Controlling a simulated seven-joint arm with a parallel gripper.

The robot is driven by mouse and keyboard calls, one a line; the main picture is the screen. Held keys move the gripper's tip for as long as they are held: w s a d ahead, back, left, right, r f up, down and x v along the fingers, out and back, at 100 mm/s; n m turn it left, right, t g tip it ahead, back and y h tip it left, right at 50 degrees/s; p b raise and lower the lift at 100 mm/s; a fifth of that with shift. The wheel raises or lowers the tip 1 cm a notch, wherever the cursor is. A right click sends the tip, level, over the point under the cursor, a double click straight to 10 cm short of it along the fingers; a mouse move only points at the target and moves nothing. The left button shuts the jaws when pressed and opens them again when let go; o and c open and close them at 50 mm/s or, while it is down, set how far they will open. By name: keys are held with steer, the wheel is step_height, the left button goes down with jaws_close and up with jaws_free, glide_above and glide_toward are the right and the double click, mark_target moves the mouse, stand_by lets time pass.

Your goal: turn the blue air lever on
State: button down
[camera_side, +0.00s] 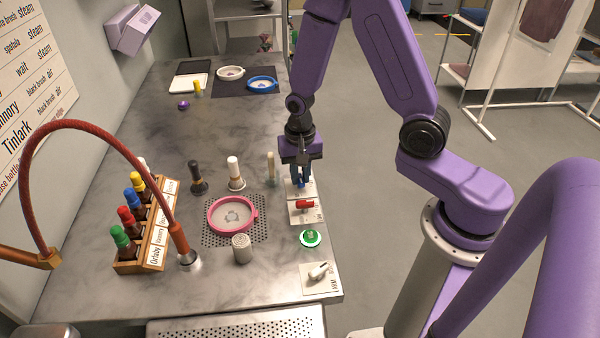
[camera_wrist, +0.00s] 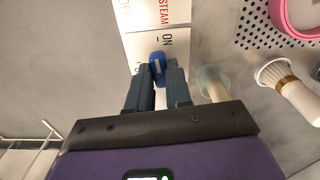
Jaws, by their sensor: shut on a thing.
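The blue air lever (camera_side: 299,184) sits on a white plate at the right edge of the bench. In the wrist view the blue lever (camera_wrist: 157,62) shows between my fingertips. My gripper (camera_side: 304,178) points down over the plate and is shut on the lever. In the wrist view my gripper (camera_wrist: 158,78) has a finger on each side of it. The word ON is printed on the plate (camera_wrist: 150,42) beside the lever. My fingers hide part of the lever and plate, so I cannot tell its exact setting.
The red steam lever (camera_side: 305,204) is just in front, then a green button (camera_side: 311,238) and a white lever (camera_side: 318,271).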

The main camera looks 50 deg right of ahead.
mark_target(301, 181)
steer(key=shift+m, duration=0.6)
steer(key=c, duration=1)
jaws_free()
steer(key=shift+c, duration=0.2)
steer(key=shift+r, duration=0.15)
step_height(301, 181, up, 17)
steer(key=shift+r, duration=0.1)
steer(key=s+a+n, duration=0.2)
steer(key=s+n, duration=0.8)
steer(key=n, duration=0.1)
steer(key=s+a+f+n, duration=0.1)
steer(key=s+a+n, duration=0.1)
steer(key=s+n, duration=0.8)
steer(key=shift+s+f+n, duration=0.2)
steer(key=shift+s+n, duration=0.2)
steer(key=shift+s, duration=0.35)
